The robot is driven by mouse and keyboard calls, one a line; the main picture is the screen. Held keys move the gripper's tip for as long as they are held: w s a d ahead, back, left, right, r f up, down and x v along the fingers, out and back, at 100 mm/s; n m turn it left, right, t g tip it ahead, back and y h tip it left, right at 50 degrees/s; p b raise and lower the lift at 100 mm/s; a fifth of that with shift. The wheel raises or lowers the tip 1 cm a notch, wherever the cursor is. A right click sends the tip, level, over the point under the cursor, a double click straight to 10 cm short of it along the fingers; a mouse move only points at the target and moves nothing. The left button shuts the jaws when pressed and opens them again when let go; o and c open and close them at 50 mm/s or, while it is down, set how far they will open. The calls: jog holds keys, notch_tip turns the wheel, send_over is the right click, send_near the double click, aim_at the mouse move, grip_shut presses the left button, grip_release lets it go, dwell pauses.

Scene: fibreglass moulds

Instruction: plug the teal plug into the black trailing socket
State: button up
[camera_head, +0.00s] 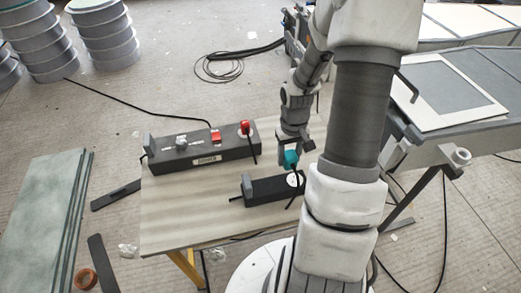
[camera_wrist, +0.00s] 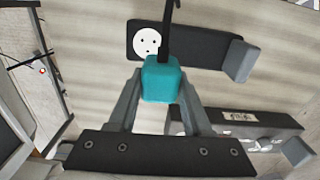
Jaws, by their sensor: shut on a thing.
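My gripper (camera_head: 289,150) is shut on the teal plug (camera_head: 291,159), above the right end of the black trailing socket (camera_head: 265,190). In the wrist view the teal plug (camera_wrist: 161,82) sits between both fingers, with its dark cable running up past the socket. The plug's pins are hidden.
A larger dark grey box (camera_head: 190,156) with a red plug (camera_head: 245,128) and a red switch lies behind the socket on the wooden board (camera_head: 190,215). A bench with a pale frame (camera_head: 455,90) stands at right. The board's front left is clear.

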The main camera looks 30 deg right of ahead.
aim_at(295, 179)
jog(key=shift+s+d, duration=0.9)
jog(key=shift+d, duration=0.05)
jog(key=shift+f+b, duration=2.45)
jog(key=shift+f, duration=0.45)
jog(key=shift+f, duration=0.55)
jog(key=o, duration=1.3)
